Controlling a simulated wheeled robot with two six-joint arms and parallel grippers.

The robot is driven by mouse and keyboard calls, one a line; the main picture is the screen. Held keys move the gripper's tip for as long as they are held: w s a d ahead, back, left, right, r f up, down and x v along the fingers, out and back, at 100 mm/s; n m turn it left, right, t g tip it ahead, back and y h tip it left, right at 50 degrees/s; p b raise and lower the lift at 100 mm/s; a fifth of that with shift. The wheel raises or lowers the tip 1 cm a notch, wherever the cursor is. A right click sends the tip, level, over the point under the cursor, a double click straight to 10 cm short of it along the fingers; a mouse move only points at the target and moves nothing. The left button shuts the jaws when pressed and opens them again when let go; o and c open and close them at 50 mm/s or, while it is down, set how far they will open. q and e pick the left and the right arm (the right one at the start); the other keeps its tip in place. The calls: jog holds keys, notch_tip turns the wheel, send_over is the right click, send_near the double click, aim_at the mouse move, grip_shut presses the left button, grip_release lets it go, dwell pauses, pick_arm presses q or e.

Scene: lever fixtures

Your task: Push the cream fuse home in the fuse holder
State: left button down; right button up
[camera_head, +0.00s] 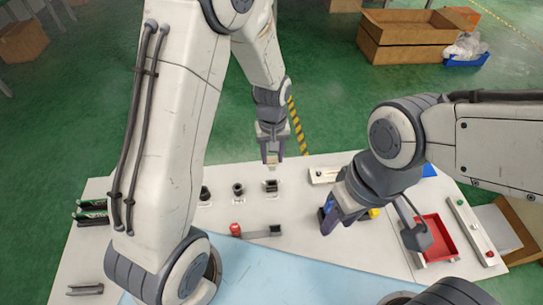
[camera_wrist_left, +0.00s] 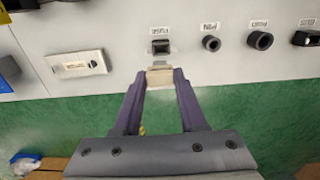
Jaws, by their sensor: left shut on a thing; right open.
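My left gripper (camera_head: 271,160) points down near the back edge of the white table in the head view. In the left wrist view my left gripper (camera_wrist_left: 160,82) is shut on the cream fuse (camera_wrist_left: 160,76), a pale block between its fingertips. The black fuse holder (camera_wrist_left: 161,47) is just beyond the fuse, under a small label; in the head view the holder (camera_head: 270,186) lies just below the gripper. I cannot tell whether the fuse touches the holder. My right gripper (camera_head: 328,220) is open and low over the table's middle right.
Round black sockets (camera_wrist_left: 260,40) stand in a row beside the holder. A pale lever plate (camera_wrist_left: 77,64) is on its other side. A red-knobbed lever (camera_head: 236,229) and a red tray (camera_head: 437,236) are on the table. My right gripper is close to a yellow knob (camera_head: 374,212).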

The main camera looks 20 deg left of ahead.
aim_at(272, 166)
pick_arm(q)
jog(key=shift+s, duration=0.1)
notch_tip(272, 166, down, 5)
jog(key=b, duration=0.3)
jog(key=shift+f+b, duration=0.2)
jog(key=shift+b, duration=0.15)
jog(key=shift+f, duration=0.2)
dwell(1.8)
jog(key=shift+f+b, duration=1.25)
jog(key=shift+f, duration=0.85)
jog(key=shift+c, duration=1.9)
grip_release()
